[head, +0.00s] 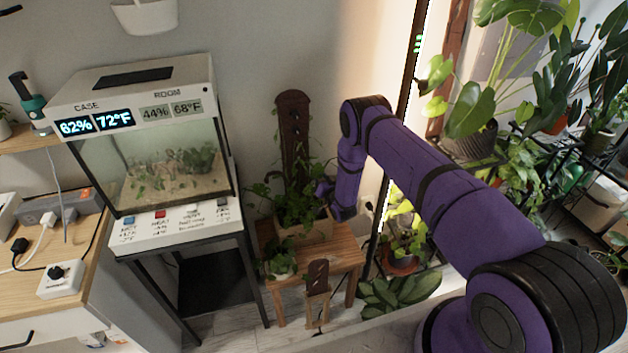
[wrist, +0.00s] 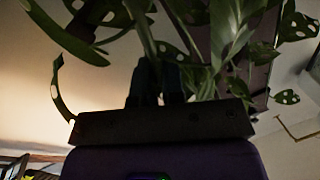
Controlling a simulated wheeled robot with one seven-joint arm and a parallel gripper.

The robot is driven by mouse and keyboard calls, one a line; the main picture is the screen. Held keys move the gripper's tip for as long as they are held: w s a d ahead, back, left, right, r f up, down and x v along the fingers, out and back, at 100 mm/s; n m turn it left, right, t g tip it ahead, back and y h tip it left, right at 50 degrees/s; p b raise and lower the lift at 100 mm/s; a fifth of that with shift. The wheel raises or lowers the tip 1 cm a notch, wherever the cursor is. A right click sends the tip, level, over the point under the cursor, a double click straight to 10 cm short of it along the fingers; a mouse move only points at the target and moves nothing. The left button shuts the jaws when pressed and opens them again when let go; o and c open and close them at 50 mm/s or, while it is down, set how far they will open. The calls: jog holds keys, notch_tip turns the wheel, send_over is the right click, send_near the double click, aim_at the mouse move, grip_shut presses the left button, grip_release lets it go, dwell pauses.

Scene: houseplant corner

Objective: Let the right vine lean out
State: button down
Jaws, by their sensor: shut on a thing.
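A leafy plant (head: 300,208) grows in a box planter on a small wooden stool (head: 345,262). A dark brown board (head: 293,125) with holes stands upright behind it. My gripper (head: 323,188) reaches in from the right, at the upper right side of the plant, beside the board. In the wrist view the dark fingers of my gripper (wrist: 158,75) are close together among stems and leaves, shut on the right vine (wrist: 148,35). The exact grip point is dark and partly hidden. Holed leaves (wrist: 65,35) hang around the fingers.
A glass terrarium case (head: 165,165) on a black stand is left of the stool. A small potted plant (head: 281,264) sits on the stool's left side, and a small brown chair-like piece (head: 318,278) is in front. Shelves with plants (head: 475,135) fill the right.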

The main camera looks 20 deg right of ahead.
jog(key=d+f+m, duration=0.3)
jog(key=d+m, duration=0.1)
jog(key=d, duration=0.1)
jog(key=shift+d+f+m+t, duration=0.15)
jog(key=shift+f+m+t, duration=0.1)
jog(key=shift+m+t, duration=0.15)
jog(key=c, duration=1.3)
grip_release()
jog(key=shift+o, duration=0.2)
jog(key=shift+s, duration=0.1)
jog(key=v, duration=1)
jog(key=shift+s, duration=0.35)
jog(key=shift+s+f, duration=0.1)
